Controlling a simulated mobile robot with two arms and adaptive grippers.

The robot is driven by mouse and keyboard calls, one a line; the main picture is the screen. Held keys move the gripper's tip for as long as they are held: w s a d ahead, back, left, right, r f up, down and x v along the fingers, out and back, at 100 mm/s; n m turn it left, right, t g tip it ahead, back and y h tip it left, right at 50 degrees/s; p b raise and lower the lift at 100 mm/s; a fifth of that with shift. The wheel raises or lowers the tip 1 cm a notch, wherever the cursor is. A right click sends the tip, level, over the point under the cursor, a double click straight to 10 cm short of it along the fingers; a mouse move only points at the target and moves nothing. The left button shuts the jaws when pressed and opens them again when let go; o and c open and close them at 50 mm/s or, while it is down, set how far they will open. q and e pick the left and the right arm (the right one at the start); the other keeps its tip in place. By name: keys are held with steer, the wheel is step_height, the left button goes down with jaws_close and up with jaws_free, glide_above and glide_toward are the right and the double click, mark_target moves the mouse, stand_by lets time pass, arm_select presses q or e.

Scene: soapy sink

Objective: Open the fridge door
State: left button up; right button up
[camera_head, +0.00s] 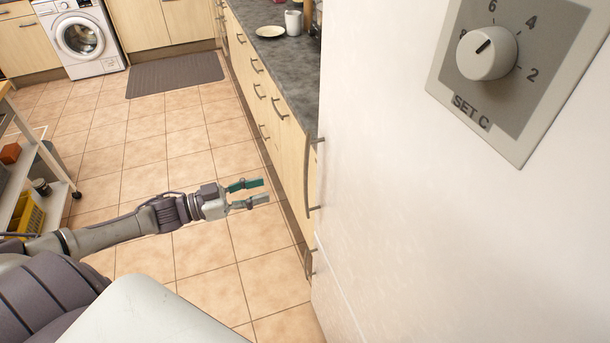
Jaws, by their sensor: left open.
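The fridge (420,220) is the large white body filling the right side. Its door looks shut. A long curved metal handle (307,178) stands at the left edge of the door, and a lower handle (308,264) sits below it. My left gripper (266,191) comes in from the left over the floor. Its two green-tipped fingers are open and empty, pointing right towards the upper handle, and appear apart from it. My right gripper is not in view.
A control dial (488,53) sits on a grey panel at the upper right. Wooden drawers (262,100) under a dark counter (285,62) run behind the fridge. A shelf cart (52,205) stands at the left. Tiled floor around my arm is clear.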

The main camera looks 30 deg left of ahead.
mark_target(305, 177)
arm_select(q)
steer(key=p+x, duration=0.2)
steer(key=x, duration=1)
steer(key=shift+w, duration=0.25)
steer(key=shift+f, duration=0.1)
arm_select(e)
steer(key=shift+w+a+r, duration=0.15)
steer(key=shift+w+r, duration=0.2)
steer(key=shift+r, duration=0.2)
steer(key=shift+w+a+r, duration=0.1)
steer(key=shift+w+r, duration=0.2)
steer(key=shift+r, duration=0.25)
arm_select(q)
jaws_close()
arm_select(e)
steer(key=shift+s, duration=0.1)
